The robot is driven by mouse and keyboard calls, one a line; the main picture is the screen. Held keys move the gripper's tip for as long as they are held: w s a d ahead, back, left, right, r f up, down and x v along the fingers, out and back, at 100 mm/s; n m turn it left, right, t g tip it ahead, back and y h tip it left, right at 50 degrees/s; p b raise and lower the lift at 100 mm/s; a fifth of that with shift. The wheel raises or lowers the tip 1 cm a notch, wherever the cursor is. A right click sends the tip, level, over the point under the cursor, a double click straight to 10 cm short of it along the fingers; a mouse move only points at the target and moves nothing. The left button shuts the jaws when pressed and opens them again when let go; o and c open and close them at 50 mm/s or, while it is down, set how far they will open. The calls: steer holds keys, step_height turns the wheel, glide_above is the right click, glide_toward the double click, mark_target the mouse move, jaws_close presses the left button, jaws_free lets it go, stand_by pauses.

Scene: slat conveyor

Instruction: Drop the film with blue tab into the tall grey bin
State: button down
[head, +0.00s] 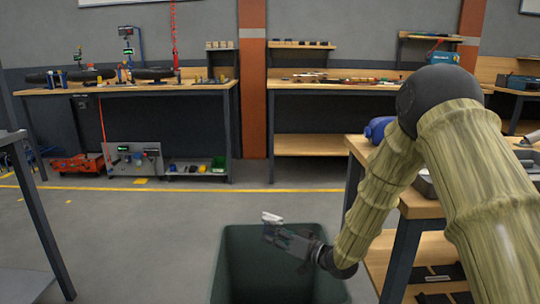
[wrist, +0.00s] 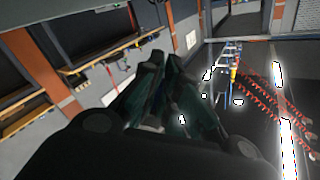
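My gripper (head: 272,229) is above the tall bin, pointing left and slightly up. The tall bin (head: 233,254) stands on the floor at the bottom centre of the head view, dark grey-green and open at the top; its inside is dark. A small pale piece (head: 271,217) shows at the fingertips; I cannot tell whether it is the film or part of a finger. No blue tab can be made out. In the wrist view my dark, teal-tinted gripper fingers (wrist: 162,62) lean close together, and what lies between them is unclear.
A wooden workbench (head: 419,204) with a blue item (head: 378,129) stands at the right, beside my arm. A grey metal frame (head: 42,222) is at the left edge. Benches with tools line the back wall. The floor (head: 140,240) left of the bin is clear.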

mark_target(272, 224)
steer(key=shift+f, duration=0.15)
step_height(272, 224, down, 6)
steer(key=b, duration=0.5)
steer(key=c, duration=1.6)
jaws_free()
steer(key=shift+o, duration=0.2)
steer(key=shift+r, duration=0.2)
steer(key=shift+r, duration=4.95)
